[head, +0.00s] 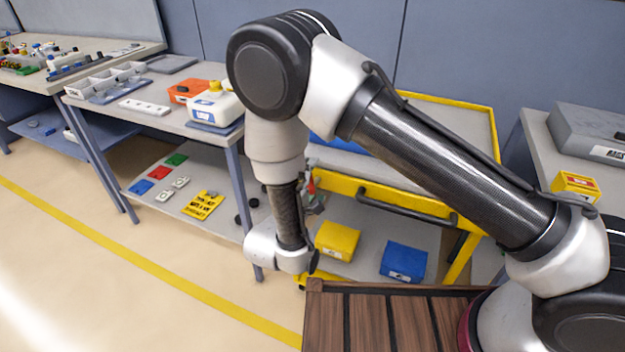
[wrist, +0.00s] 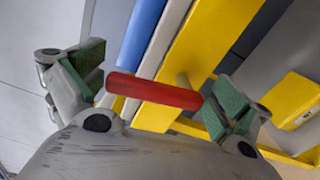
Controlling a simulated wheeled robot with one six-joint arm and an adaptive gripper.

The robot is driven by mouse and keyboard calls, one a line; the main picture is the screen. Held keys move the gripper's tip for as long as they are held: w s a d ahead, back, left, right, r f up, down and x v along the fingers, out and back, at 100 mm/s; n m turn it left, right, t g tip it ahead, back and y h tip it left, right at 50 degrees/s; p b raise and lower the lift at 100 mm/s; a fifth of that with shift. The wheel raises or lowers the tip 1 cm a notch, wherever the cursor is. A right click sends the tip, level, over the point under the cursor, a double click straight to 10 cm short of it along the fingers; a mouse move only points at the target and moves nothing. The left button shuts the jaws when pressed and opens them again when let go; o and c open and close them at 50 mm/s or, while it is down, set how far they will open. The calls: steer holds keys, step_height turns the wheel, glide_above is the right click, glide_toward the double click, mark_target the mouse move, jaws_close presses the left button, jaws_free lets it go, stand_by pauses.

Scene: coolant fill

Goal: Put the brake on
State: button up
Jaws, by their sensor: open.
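The yellow cart (head: 350,190) stands ahead of me, with a black push bar (head: 405,207) on its near side. A red lever (wrist: 155,91) on the cart lies across the gap between my fingers in the wrist view; a small red part beside my gripper shows in the head view (head: 311,187). I take this lever to be the brake. My gripper (wrist: 160,86) is open, with a green-padded finger near each end of the lever. I cannot tell whether either pad touches it. In the head view my arm hides most of my gripper.
Yellow (head: 338,240) and blue (head: 404,262) bins sit on the cart's lower shelf. A bench at left holds a white jug (head: 215,105) and an orange box (head: 187,91). A right bench holds a grey case (head: 590,130). Open floor lies front left, beyond a yellow line.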

steer(key=v, duration=1.2)
